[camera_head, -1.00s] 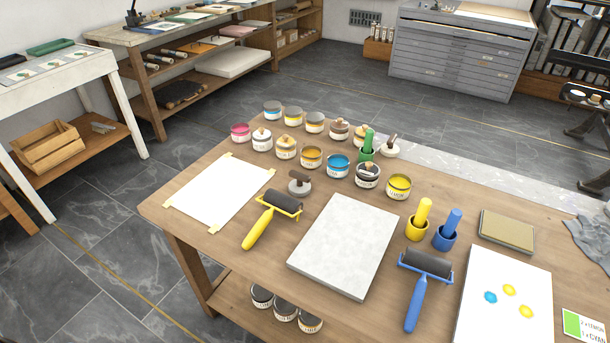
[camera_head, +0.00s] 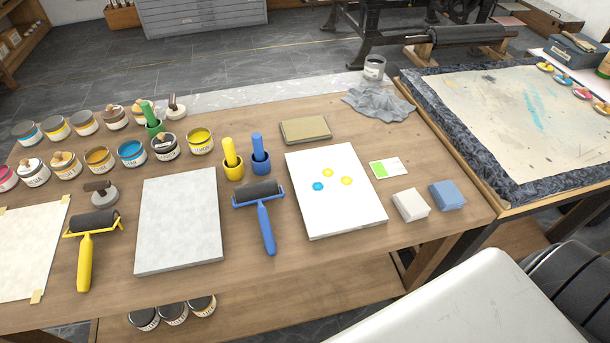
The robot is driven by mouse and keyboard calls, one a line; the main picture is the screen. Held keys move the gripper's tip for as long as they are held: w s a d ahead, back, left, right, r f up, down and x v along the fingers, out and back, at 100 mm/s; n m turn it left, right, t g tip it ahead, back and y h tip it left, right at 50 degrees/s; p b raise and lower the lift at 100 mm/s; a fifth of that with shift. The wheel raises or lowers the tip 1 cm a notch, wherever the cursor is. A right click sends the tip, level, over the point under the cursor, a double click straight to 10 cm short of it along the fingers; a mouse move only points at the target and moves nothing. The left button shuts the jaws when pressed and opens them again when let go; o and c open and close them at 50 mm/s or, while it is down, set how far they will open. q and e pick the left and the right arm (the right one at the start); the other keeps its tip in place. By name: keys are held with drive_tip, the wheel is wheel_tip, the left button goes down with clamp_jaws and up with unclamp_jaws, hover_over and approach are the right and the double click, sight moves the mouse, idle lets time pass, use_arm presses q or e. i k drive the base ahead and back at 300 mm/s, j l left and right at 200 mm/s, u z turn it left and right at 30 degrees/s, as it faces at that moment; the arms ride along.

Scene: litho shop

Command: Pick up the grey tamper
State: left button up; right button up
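A similar tool with a paler base (camera_head: 176,113) and a dark handle stands farther back, beside the green-handled tool (camera_head: 153,121). Neither of my grippers is in view.
Rows of ink cans (camera_head: 98,159) stand behind the grey tamper. A taped paper sheet (camera_head: 27,250) lies to its left. A blue roller (camera_head: 261,210), yellow and blue pots and a white board (camera_head: 340,207) are to the right. A press bed (camera_head: 510,180) adjoins the right side.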

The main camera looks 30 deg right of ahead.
sight(105, 196)
drive_tip(key=j+z, duration=0.4)
drive_tip(key=j, duration=0.2)
drive_tip(key=k+j+z, duration=0.1)
drive_tip(key=j+z, duration=0.3)
drive_tip(key=j, duration=0.2)
